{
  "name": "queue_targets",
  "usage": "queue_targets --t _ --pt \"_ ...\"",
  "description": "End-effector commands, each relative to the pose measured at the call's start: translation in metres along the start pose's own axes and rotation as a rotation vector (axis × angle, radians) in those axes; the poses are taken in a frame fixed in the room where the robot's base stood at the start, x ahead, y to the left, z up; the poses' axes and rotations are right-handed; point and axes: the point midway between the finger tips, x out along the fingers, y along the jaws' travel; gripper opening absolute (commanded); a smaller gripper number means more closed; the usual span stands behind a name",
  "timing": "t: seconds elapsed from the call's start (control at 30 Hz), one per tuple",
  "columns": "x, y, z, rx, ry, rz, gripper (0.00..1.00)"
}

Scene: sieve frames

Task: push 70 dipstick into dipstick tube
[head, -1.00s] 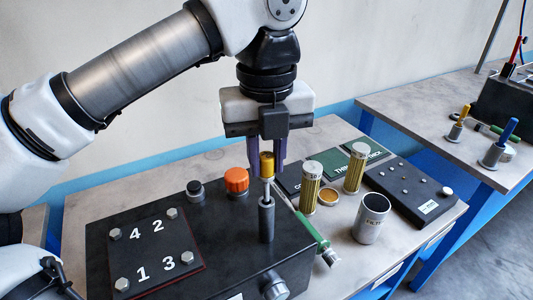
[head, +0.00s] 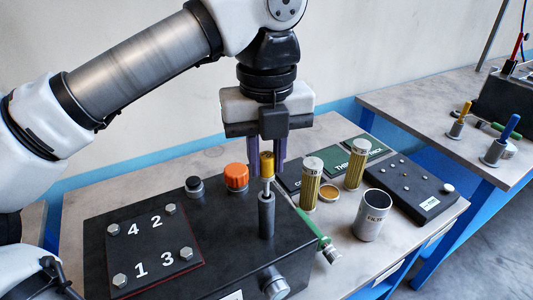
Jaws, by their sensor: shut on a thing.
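The dipstick (head: 267,166) has a yellow cylindrical handle and a thin metal rod below it. It is upright, with its rod reaching down to the top of the grey dipstick tube (head: 267,215), which stands on the black engine block. The handle sits a little above the tube's mouth, with a short length of rod showing. My gripper (head: 267,150) points straight down from above, its purple fingers on either side of the yellow handle. The lower end of the rod is hidden, apparently inside the tube. I cannot read a number on the handle.
The black block (head: 225,240) carries an orange cap (head: 236,177), a black cap (head: 194,187) and a numbered plate (head: 155,250). To the right stand two gold filters (head: 311,184), a metal cup (head: 371,215) and a black tray (head: 410,188).

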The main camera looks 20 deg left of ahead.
Motion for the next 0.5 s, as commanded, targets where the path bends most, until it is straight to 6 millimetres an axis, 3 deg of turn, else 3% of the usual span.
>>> queue_targets --t 0.5 --pt "0.017 0.0 0.0 0.0 0.0 0.0 0.0"
